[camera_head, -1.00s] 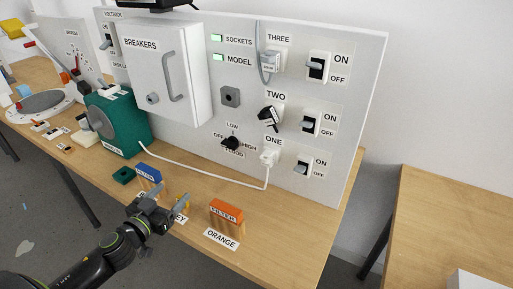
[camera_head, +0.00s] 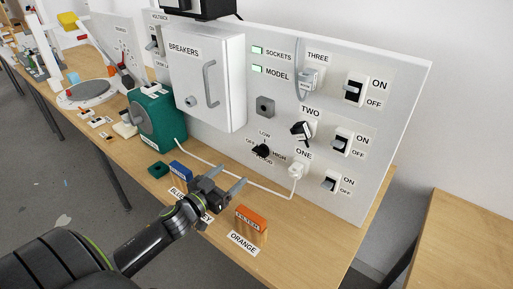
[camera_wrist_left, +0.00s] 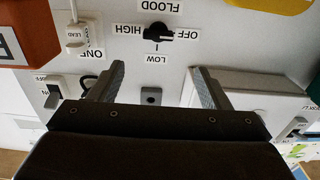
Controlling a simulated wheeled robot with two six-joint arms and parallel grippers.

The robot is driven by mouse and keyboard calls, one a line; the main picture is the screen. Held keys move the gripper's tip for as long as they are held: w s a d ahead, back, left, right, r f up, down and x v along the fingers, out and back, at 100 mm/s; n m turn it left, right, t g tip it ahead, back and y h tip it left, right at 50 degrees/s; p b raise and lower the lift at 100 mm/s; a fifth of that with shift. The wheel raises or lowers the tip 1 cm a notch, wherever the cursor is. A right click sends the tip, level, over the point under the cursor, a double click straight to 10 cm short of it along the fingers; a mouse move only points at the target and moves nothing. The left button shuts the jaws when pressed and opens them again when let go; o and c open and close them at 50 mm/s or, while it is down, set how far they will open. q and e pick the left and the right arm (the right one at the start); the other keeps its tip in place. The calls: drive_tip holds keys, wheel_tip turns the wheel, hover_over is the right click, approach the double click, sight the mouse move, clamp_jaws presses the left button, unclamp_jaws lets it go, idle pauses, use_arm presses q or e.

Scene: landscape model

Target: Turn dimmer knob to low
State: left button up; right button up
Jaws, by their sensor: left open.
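The black dimmer knob (camera_head: 261,151) sits low on the white panel (camera_head: 395,125), among the labels LOW, OFF, HIGH and FLOOD. It also shows upside down at the top of the left wrist view (camera_wrist_left: 158,33), where its narrow end appears to point toward OFF. My left gripper (camera_head: 230,177) is open and empty, in front of the panel and below the knob in the head view. In the left wrist view its fingers (camera_wrist_left: 157,70) are spread wide, apart from the knob. My right gripper is not in view.
A white plug (camera_head: 296,170) with its cable is right of the knob. The breakers box (camera_head: 225,90) juts out at upper left. A green device (camera_head: 158,118), a blue filter (camera_head: 180,171) and an orange filter (camera_head: 251,222) stand on the wooden table.

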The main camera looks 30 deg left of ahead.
use_arm(q)
drive_tip(key=p, duration=0.4)
approach(258, 153)
drive_tip(key=w, duration=0.9)
drive_tip(key=shift+w+d+p, duration=0.2)
drive_tip(key=shift+d+p, duration=0.1)
drive_tip(key=c, duration=1)
